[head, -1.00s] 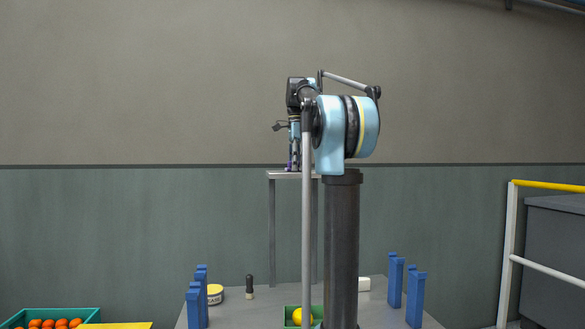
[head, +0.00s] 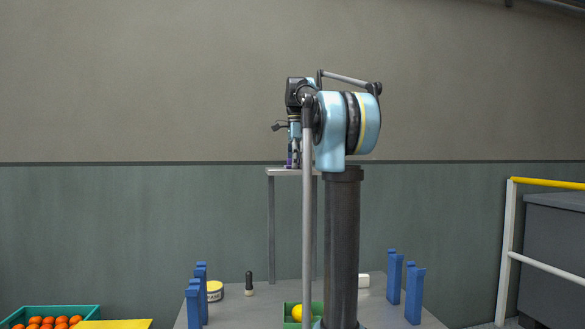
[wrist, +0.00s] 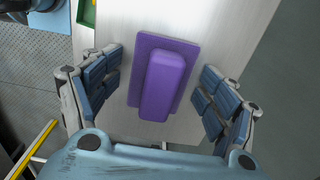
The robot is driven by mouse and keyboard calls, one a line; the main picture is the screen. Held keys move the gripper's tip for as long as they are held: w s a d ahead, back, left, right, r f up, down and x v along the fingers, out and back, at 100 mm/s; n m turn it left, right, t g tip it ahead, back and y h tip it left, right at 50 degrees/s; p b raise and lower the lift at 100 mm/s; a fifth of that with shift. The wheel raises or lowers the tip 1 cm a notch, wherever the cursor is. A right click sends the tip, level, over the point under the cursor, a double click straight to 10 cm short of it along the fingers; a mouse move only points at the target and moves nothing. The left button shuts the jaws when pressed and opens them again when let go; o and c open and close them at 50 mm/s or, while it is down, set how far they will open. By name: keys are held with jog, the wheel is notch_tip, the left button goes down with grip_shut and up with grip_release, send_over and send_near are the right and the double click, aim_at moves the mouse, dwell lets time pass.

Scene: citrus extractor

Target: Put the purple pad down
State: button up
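The purple pad (wrist: 165,80) is a flat plate with a raised block along its middle. In the wrist view it lies on a pale grey surface, between my gripper's fingers (wrist: 160,88). The blue-padded fingers stand wide apart, with a clear gap on both sides of the block. In the head view my gripper (head: 293,155) points down at the top of a tall grey stand (head: 280,172).
Below is a grey table (head: 250,305) with blue uprights (head: 195,300) on both sides, a round tub (head: 214,291), a dark-handled tool (head: 249,284) and a green box (head: 288,318) holding a yellow fruit. A crate of oranges (head: 45,313) is at lower left. A railing (head: 508,250) stands at right.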

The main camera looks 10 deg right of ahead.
notch_tip(320, 180, up, 13)
dwell(0.8)
dwell(0.4)
